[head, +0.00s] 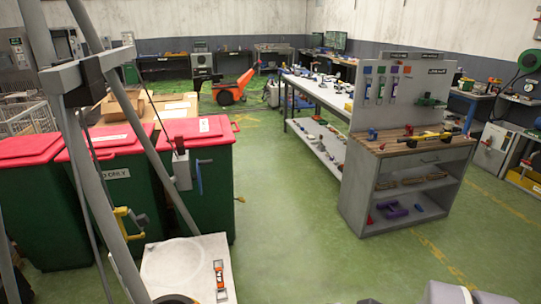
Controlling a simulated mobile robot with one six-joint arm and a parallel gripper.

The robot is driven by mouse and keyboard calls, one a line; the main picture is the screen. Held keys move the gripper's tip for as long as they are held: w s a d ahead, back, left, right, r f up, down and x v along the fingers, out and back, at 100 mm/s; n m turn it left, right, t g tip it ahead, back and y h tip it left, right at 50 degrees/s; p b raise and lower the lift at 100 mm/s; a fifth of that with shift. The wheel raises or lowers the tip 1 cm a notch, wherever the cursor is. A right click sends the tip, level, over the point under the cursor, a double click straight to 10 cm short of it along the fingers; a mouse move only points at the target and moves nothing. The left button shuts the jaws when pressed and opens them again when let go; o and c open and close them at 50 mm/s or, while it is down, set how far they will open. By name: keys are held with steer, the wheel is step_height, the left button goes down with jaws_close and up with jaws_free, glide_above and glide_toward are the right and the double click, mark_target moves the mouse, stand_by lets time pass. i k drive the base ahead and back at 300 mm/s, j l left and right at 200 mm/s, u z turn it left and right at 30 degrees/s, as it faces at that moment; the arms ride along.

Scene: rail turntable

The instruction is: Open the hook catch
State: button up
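I cannot pick out the hook catch with certainty. A tall grey metal frame (93,160) stands at the left, close to me, with slanted legs. A yellow fitting (130,222) sits low on it. My gripper is not in view.
Green bins with red lids (212,128) stand behind the frame. A pale slab (185,258) at its foot bears an orange and black object (219,280). A grey workbench (405,210) with tools stands right. Green floor (290,225) between is clear. A grey rounded shape shows bottom right.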

mark_target(141, 221)
steer(key=u, duration=1.75)
